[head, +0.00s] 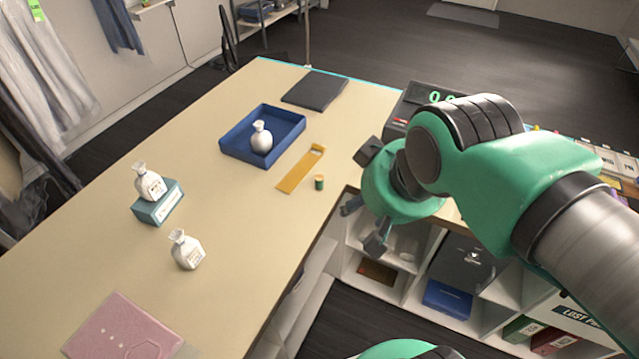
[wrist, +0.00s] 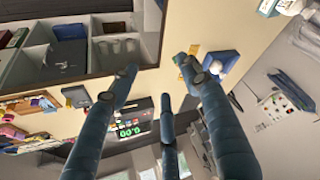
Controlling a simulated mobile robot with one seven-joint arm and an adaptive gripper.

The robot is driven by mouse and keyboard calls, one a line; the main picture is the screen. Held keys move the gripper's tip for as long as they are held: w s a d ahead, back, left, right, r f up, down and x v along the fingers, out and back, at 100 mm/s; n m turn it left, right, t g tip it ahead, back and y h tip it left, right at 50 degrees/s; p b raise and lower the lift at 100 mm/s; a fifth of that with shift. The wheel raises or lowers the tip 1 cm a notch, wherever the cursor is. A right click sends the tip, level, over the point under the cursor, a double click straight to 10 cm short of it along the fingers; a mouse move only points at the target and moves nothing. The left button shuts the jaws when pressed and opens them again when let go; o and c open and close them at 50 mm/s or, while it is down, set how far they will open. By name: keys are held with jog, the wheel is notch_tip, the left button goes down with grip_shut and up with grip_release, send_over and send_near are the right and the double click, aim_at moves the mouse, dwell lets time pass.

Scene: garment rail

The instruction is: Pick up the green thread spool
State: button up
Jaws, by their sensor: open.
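The green thread spool (head: 319,183) stands upright on the beige table near its inner edge, just beside a mustard strip (head: 300,170). In the wrist view a small green spot (wrist: 179,59), which looks like the spool, shows at the tip of the right finger, partly hidden by it. My gripper (head: 360,202) is open and empty, to the right of the spool in the head view and apart from it. In the wrist view its fingers (wrist: 157,72) are spread with nothing between them.
A blue tray (head: 232,151) holding a white bottle (head: 261,137) lies behind the strip. Another bottle stands on a teal box (head: 160,205), one on the table (head: 186,250). A dark pad (head: 314,89) and a digital display (head: 437,95) are farther back. Shelves (head: 408,262) lie below the table.

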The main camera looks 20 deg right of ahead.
jog(key=shift+w, duration=0.1)
jog(key=n+g+p, duration=0.1)
jog(key=g+p, duration=0.4)
jog(key=g, duration=0.1)
send_over(319, 177)
notch_tip(319, 177, down, 20)
jog(key=shift+r, duration=0.1)
jog(key=shift+f+b, duration=0.4)
jog(key=shift+f, duration=3.85)
